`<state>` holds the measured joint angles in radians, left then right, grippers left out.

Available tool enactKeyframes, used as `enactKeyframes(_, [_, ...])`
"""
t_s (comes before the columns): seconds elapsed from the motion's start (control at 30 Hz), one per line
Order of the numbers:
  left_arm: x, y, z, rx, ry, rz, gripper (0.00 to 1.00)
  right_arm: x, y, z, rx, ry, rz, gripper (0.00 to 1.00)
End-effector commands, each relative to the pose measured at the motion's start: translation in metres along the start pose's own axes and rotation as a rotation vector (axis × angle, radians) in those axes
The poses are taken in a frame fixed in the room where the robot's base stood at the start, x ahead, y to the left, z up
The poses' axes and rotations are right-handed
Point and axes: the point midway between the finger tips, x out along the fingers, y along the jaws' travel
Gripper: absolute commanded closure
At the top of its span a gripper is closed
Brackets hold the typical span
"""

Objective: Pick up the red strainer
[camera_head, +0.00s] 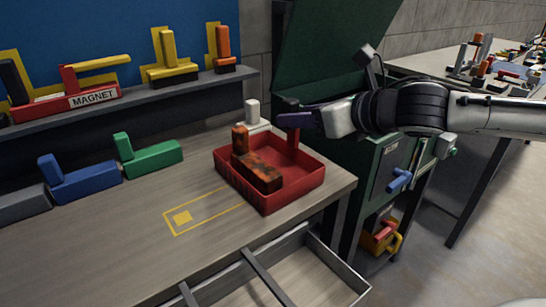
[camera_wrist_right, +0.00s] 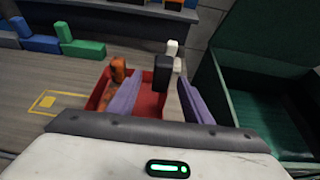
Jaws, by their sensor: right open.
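The red strainer (camera_head: 310,176) looks like a shallow, square red tray with an upright handle (camera_head: 293,140) at its back right side. It stands on the workbench near the right edge. A rusty orange-brown L-shaped block (camera_head: 258,172) lies in it. My right gripper (camera_head: 300,119) is open at the top of the handle. In the right wrist view, its purple fingers (camera_wrist_right: 158,97) appear on either side of the handle's dark top (camera_wrist_right: 163,74), with a gap on both sides. The red tray floor (camera_wrist_right: 150,103) shows between them. My left gripper is not in view.
A white block (camera_head: 253,113) stands just behind the strainer. Green (camera_head: 150,158) and blue (camera_head: 88,184) L-shaped blocks lie to the left. A green cabinet with a raised lid (camera_head: 325,50) stands to the right. A yellow outline (camera_head: 183,218) marks clear bench; an open drawer (camera_head: 305,262) is below.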

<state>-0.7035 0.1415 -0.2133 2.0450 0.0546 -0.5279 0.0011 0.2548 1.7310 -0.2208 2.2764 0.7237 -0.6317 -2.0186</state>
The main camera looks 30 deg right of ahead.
Motion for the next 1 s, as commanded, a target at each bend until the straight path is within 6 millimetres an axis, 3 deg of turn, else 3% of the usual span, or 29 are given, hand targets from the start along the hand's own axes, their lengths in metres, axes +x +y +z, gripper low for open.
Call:
enactKeyframes(0.53, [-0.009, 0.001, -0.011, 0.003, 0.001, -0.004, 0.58, 0.037, -0.003, -0.003, 0.007, -0.002, -0.001, 0.55])
enactKeyframes(0.9, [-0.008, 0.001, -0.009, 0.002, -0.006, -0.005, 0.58, 0.042, -0.002, -0.005, 0.0, 0.001, -0.002, 0.55])
enactKeyframes(1.0, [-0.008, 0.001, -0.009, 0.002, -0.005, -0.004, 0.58, 0.042, -0.002, -0.005, 0.0, 0.001, -0.001, 0.7])
